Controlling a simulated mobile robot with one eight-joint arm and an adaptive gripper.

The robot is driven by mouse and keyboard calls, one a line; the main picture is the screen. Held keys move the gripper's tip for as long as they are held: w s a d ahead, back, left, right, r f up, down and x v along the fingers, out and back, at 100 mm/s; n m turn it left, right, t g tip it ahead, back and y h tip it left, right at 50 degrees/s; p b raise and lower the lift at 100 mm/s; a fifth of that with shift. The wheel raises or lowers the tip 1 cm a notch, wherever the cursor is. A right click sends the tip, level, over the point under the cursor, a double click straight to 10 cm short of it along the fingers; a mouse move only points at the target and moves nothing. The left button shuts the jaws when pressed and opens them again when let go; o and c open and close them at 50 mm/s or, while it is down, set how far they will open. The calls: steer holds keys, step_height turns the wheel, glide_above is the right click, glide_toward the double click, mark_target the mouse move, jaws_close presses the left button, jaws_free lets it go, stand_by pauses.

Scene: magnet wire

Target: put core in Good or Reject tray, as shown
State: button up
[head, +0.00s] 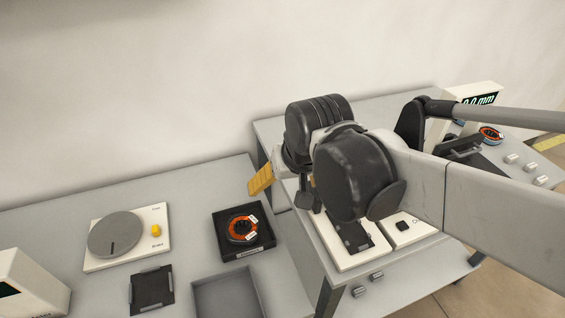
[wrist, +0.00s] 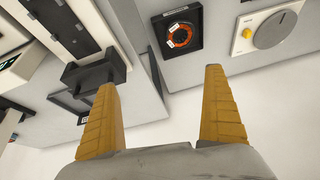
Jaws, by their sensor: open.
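An orange wound ring core (head: 242,229) with white tags lies in a small black tray (head: 268,244) on the left bench. The tray's front label is too small to read. The core (wrist: 180,36) also shows in its black tray in the wrist view, beyond and between my fingertips. Another orange core (head: 491,133) sits at the far right near the display. My gripper (wrist: 159,78) is open and empty, its yellow fingers wide apart. In the head view one yellow finger (head: 262,178) shows above and right of the black tray; the rest is hidden behind my arm.
A white device with a grey disc (head: 115,235) and yellow knob stands left. An empty grey tray (head: 256,300) and black pad (head: 152,290) lie in front. A 0.0 mm display (head: 480,99) stands right. My arm covers part of the middle bench.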

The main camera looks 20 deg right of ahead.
steer(key=s+d+n+t, duration=0.1)
steer(key=s+d+t, duration=0.1)
steer(key=s, duration=0.4)
steer(key=shift+s+d+r, duration=0.15)
steer(key=shift+s+r, duration=0.05)
steer(key=shift+s, duration=0.05)
stand_by(0.9)
